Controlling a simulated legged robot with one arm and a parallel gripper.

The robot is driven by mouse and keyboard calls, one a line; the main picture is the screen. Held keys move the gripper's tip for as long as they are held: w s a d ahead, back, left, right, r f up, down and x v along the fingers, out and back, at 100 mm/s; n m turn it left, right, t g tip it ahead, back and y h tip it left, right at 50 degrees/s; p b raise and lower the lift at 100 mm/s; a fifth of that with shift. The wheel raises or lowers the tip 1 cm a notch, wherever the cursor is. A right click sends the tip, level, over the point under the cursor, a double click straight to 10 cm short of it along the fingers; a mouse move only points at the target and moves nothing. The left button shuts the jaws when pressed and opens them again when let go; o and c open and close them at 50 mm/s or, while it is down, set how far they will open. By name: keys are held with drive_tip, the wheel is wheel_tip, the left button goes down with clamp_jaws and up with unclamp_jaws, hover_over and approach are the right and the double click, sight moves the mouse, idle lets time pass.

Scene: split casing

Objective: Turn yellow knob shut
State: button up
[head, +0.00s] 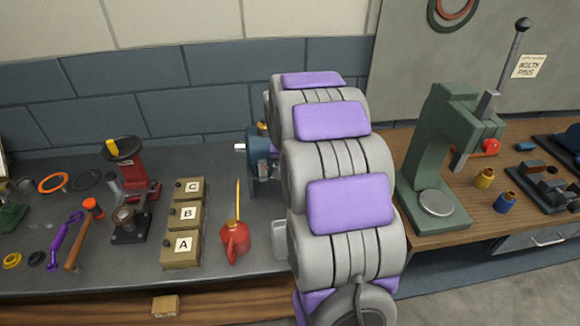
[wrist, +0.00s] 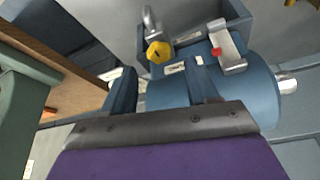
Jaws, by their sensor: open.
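The yellow knob (wrist: 159,51), with a dark mark on its face, sits on top of the blue casing (wrist: 245,95) beside a small label plate. My gripper (wrist: 163,80) is open, with its two dark fingers apart below the knob in the wrist picture. I cannot tell how far the knob is turned. In the head view the blue casing (head: 262,158) is partly hidden behind my arm, and my gripper is out of sight there.
A silver clamp (wrist: 230,50) with a red part stands right of the knob; a metal hook (wrist: 150,20) rises behind it. A red oil can (head: 236,242) and boxes A, B, C stand on the grey bench. A green press (head: 440,150) stands on the wooden bench at right.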

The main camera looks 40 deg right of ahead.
drive_tip(key=p+v, duration=0.2)
drive_tip(key=v, duration=1.1)
drive_tip(key=shift+r, duration=0.15)
drive_tip(key=shift+a, duration=0.1)
drive_tip(key=s+a+f+n+g+y, duration=0.2)
drive_tip(key=s+a+n, duration=0.3)
drive_tip(key=s+a, duration=1.2)
drive_tip(key=s+a+f+n+g+y, duration=0.1)
drive_tip(key=s+a+f+n+g, duration=0.1)
drive_tip(key=s+a, duration=0.7)
drive_tip(key=s+n+g, duration=0.1)
drive_tip(key=s+n, duration=0.1)
drive_tip(key=s, duration=0.2)
drive_tip(key=shift+f, duration=0.3)
